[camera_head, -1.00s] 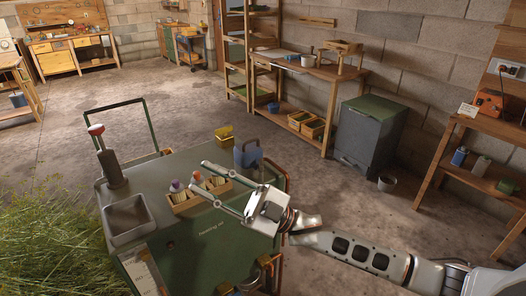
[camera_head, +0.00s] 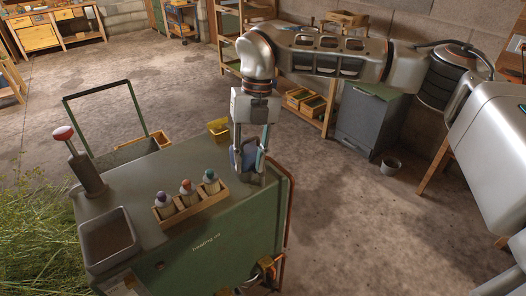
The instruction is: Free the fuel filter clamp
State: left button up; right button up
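My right gripper (camera_head: 249,168) points down over the far right corner of the green still cart (camera_head: 205,255). Its two fingers stand on either side of a blue object (camera_head: 248,154) with a curved top, which they partly hide. Whether the fingers press on it, I cannot tell. A copper pipe runs down the cart's right edge to a small orange and dark fitting (camera_head: 265,268) low on that side. I cannot make out for sure which part is the fuel filter clamp. My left gripper is out of view.
On the cart top are a wooden rack (camera_head: 190,206) with three capped bottles, a grey tray (camera_head: 108,238), a red-knobbed lever (camera_head: 63,133) and a yellow box (camera_head: 218,130). The floor at right is open.

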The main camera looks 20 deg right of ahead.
jog(key=shift+m+t+h, duration=0.5)
jog(key=shift+t+h, duration=0.2)
jog(key=shift+h, duration=0.1)
jog(key=w+d+r, duration=0.1)
jog(key=w+d, duration=0.1)
jog(key=w+d+r, duration=0.1)
jog(key=w+d, duration=0.1)
jog(key=shift+r, duration=0.15)
jog(key=shift+w+d, duration=0.2)
jog(key=shift+d, duration=0.1)
notch_tip(320, 180, down, 8)
jog(key=shift+r, duration=0.25)
grip_shut()
